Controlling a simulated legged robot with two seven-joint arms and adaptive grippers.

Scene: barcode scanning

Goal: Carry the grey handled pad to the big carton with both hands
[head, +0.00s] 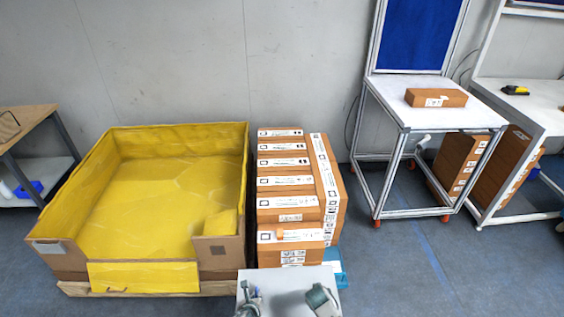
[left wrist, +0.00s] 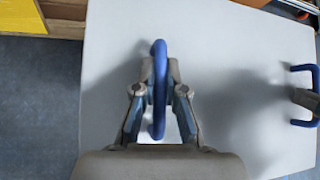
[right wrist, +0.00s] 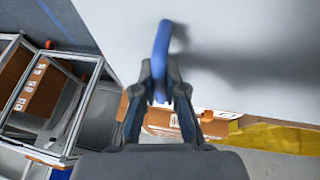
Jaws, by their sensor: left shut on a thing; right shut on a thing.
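The grey pad (head: 288,275) is at the bottom centre of the head view, in front of the stacked brown boxes. My left gripper (head: 250,298) is at its left part. It is shut on a blue handle (left wrist: 159,60), seen in the left wrist view. My right gripper (head: 322,300) is at its right part, shut on the other blue handle (right wrist: 163,42), seen in the right wrist view. The big carton (head: 221,252) stands open to the left of the pad, lined with yellow. The pad's near edge is cut off in the head view.
Stacked brown boxes (head: 288,200) stand right beside the carton, beyond the pad. A metal-framed table (head: 430,90) with one brown box (head: 436,98) stands at the right. A wooden-topped table (head: 25,125) is at the far left. The floor (head: 400,265) at the right front is clear.

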